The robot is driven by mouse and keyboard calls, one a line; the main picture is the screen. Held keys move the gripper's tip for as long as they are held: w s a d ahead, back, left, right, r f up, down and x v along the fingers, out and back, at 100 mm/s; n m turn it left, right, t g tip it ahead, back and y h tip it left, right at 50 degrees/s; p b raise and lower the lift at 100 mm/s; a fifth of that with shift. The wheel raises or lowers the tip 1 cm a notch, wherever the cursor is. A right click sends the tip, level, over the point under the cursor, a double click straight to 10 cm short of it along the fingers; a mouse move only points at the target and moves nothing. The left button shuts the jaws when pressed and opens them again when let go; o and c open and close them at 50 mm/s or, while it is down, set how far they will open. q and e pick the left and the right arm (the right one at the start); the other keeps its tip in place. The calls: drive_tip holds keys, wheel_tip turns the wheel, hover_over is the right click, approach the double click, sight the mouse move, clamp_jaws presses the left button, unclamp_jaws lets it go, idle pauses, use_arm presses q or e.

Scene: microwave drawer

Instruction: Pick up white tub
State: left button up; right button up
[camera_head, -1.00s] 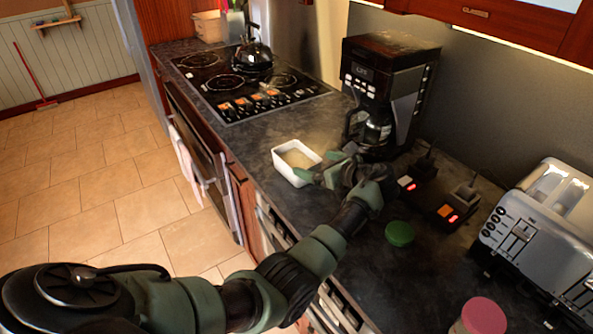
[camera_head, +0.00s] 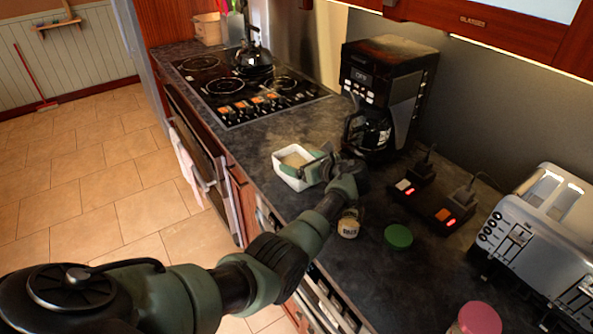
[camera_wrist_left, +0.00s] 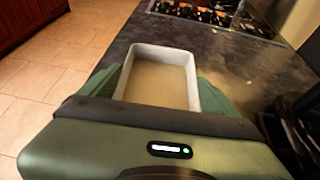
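The white tub (camera_head: 297,165) is a rectangular, open-topped container on the dark counter, with pale beige contents or a pale inside. It also shows in the left wrist view (camera_wrist_left: 160,56). My left gripper (camera_head: 311,167) is at the tub's near right end, with its green fingers spread on either side of it. In the left wrist view the fingers (camera_wrist_left: 160,88) flank the tub's two long walls closely. I cannot tell whether they touch the walls. The tub sits upright on the counter. My right gripper is not in view.
A coffee maker (camera_head: 388,90) stands close behind my left gripper. A small jar (camera_head: 348,224), a green-lidded item (camera_head: 398,237), a power strip (camera_head: 435,205) and a toaster (camera_head: 545,240) lie to the right. The stove (camera_head: 245,85) with a kettle (camera_head: 253,58) is beyond the tub.

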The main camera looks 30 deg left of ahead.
use_arm(q)
drive_tip(key=shift+c, duration=0.9)
drive_tip(key=shift+r, duration=0.1)
drive_tip(key=shift+r, duration=0.1)
drive_tip(key=shift+w+r, duration=0.1)
drive_tip(key=shift+r, duration=0.15)
wheel_tip(320, 180, up, 19)
drive_tip(key=b, duration=0.2)
drive_tip(key=shift+r, duration=0.15)
